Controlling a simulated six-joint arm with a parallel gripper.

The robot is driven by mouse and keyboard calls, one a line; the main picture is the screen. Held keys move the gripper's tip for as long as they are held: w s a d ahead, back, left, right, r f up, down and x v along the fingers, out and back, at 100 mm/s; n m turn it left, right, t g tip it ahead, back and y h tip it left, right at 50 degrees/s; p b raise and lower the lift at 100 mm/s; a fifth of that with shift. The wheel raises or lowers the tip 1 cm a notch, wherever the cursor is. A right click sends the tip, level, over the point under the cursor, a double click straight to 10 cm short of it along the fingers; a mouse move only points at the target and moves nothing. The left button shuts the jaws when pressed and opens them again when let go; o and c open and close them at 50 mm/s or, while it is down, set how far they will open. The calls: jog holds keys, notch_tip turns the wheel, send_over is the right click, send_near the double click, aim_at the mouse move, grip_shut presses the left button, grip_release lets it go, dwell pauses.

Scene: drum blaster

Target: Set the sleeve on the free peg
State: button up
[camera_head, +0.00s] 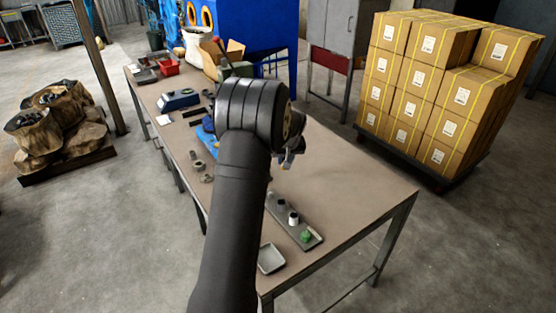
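A narrow grey board (317,240) lies near the front of the workbench. My gripper (290,158) shows only in part behind my wrist, above the bench and beyond the board. Its fingers are too hidden to tell whether they hold anything.
A shallow square tray (271,259) lies at the bench's near edge. Grey ring-like parts (199,166), a blue device (178,100) and a red bin (168,67) lie farther left. The bench top (350,190) right of the board is clear. Stacked cartons (430,85) stand beyond.

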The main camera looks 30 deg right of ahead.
jog(key=shift+s+a+f+m+g+h, duration=0.2)
jog(key=shift+a+f+m+h, duration=0.1)
jog(key=shift+a+f+m, duration=0.8)
jog(key=shift+s+a+f+m+g+h, duration=0.25)
jog(key=shift+a+f+m, duration=0.6)
jog(key=shift+a+f, duration=0.45)
jog(key=shift+s+a+f+m+g+h, duration=0.15)
jog(key=shift+a+f+m+h, duration=0.2)
jog(key=shift+a+f+m, duration=0.85)
jog(key=shift+w+a+f+n, duration=0.15)
jog(key=shift+f+n, duration=0.1)
jog(key=shift+f, duration=1)
dwell(0.5)
jog(key=o, duration=1.5)
jog(key=shift+r, duration=3)
